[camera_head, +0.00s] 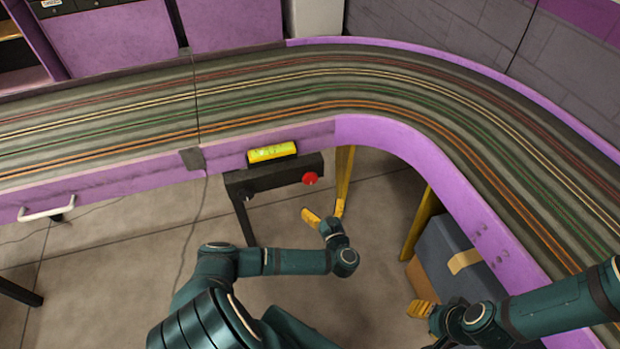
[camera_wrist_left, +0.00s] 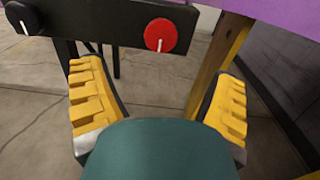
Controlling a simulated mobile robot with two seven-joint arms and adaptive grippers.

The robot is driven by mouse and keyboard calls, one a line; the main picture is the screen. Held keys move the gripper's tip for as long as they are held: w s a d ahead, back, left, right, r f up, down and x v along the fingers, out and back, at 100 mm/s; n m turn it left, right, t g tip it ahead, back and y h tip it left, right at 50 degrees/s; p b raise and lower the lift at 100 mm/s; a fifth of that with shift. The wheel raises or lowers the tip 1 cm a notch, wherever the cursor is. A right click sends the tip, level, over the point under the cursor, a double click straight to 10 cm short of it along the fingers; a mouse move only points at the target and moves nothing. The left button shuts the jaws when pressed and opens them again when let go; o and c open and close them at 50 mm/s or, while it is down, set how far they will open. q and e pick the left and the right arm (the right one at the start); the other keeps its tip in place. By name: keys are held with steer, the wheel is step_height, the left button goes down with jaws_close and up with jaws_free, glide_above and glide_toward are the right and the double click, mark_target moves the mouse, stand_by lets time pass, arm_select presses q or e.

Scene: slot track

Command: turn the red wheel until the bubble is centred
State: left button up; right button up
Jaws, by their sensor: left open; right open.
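The red wheel (camera_head: 310,178) sits on the front of a dark box (camera_head: 270,178) below the track edge. The yellow-green level (camera_head: 272,152) lies on top of that box; its bubble is too small to place. My left gripper (camera_head: 324,214) is open and empty, just below and in front of the wheel, apart from it. In the left wrist view the red wheel (camera_wrist_left: 160,35) shows a white mark pointing down, and it lies beyond and between the open yellow fingers (camera_wrist_left: 158,105). My right gripper (camera_head: 421,308) is at the lower right, away from the wheel; it holds nothing visible.
A black knob (camera_wrist_left: 22,18) is on the same box, left of the wheel. Yellow posts (camera_head: 420,222) support the purple-edged track (camera_head: 400,140). A grey case (camera_head: 450,262) stands near my right arm. Open floor (camera_head: 120,260) lies to the left.

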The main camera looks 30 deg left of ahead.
mark_target(311, 179)
arm_select(q)
steer(key=b+x, duration=0.2)
steer(key=x, duration=1)
steer(key=shift+w+a, duration=0.15)
steer(key=shift+w, duration=0.15)
steer(key=c, duration=1.2)
